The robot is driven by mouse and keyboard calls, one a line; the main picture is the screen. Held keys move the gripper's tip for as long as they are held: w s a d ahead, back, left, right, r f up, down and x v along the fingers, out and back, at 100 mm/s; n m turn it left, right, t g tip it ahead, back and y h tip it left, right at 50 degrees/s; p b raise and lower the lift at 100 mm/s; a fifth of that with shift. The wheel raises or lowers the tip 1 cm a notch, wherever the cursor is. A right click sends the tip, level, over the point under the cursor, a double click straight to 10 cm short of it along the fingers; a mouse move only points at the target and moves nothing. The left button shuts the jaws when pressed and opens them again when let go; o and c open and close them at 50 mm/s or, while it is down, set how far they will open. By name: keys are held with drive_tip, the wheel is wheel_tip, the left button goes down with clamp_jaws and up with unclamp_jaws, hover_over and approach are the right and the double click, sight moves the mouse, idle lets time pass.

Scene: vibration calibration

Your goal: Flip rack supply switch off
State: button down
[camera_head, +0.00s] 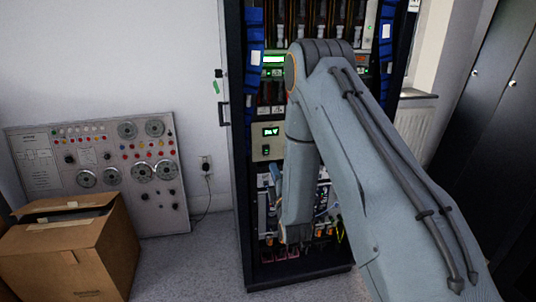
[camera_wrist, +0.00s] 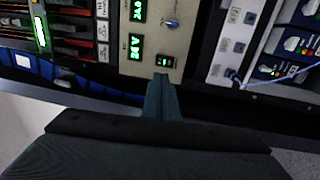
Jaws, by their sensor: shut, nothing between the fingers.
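The rack supply panel (camera_head: 258,143) is a beige plate in the rack, with a lit green display (camera_head: 270,132). A small black switch (camera_head: 265,150) sits below the display. In the wrist view the panel (camera_wrist: 166,42) shows turned on its side, with two green readouts, a knob and the black switch (camera_wrist: 165,61). My gripper (camera_wrist: 161,79) is shut and empty, its tips appearing just below the switch in the picture. I cannot tell whether they touch it, or which way the switch is set. In the head view my arm hides most of the gripper.
The dark rack frame (camera_head: 243,190) stands around the panel, with cabled modules (camera_wrist: 292,45) beside it. A knob (camera_wrist: 172,23) lies close to the switch. A cardboard box (camera_head: 75,255) and a grey instrument board (camera_head: 100,165) stand left. Floor between box and rack is clear.

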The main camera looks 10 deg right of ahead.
sight(266, 148)
drive_tip(key=w, duration=0.3)
drive_tip(key=w+p, duration=0.1)
drive_tip(key=w, duration=0.3)
drive_tip(key=w+r, duration=0.1)
drive_tip(key=w, duration=0.2)
drive_tip(key=shift+w+r, duration=0.1)
drive_tip(key=shift+w, duration=0.1)
